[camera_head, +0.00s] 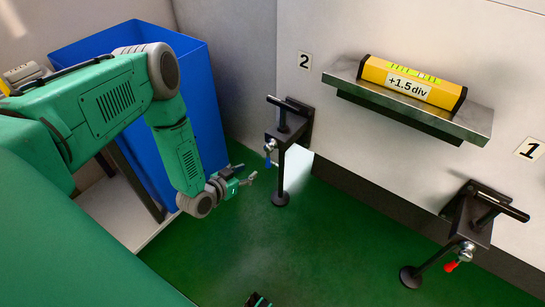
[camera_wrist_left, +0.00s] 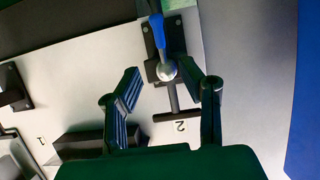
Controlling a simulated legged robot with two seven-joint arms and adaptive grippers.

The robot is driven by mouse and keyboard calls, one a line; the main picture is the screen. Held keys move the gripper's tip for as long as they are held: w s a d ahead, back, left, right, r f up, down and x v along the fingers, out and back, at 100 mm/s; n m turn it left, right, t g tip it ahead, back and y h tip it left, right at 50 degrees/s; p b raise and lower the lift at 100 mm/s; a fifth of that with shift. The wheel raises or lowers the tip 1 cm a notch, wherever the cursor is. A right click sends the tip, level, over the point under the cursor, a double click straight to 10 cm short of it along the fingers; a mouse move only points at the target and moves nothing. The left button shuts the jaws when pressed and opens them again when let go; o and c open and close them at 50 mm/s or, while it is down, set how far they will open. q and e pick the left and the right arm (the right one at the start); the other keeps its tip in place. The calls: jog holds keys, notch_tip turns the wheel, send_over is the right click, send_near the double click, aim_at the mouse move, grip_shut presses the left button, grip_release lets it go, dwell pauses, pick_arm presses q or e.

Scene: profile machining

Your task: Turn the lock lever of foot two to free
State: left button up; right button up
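Foot two (camera_head: 281,170) is a black bracket with a vertical leg and round pad, beside the label 2 (camera_head: 304,60). Its lock lever (camera_head: 268,157) has a blue handle and hangs down from a silver hub. In the left wrist view the blue lever (camera_wrist_left: 157,30) and its silver hub (camera_wrist_left: 166,70) lie ahead, between the lines of the fingers. My left gripper (camera_head: 248,176) is open and empty, below and left of the lever and apart from it. It also shows in the left wrist view (camera_wrist_left: 170,92). A dark green-edged piece (camera_head: 258,300) at the bottom edge may be my right gripper; its fingers are unclear.
Foot one (camera_head: 470,220) stands at the right with a red lever (camera_head: 452,266), near label 1 (camera_head: 529,149). A yellow level reading +1.5 div (camera_head: 412,83) lies on a metal shelf (camera_head: 478,117). A blue bin (camera_head: 205,110) stands behind my left arm. The green floor (camera_head: 330,230) is clear.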

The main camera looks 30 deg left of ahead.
aim_at(267, 161)
pick_arm(q)
jog(key=b+x, duration=0.5)
jog(key=x, duration=0.6)
jog(key=shift+w+f, duration=0.1)
jog(key=shift+f, duration=0.05)
jog(key=shift+w+f, duration=0.15)
jog(key=shift+w, duration=0.5)
grip_shut()
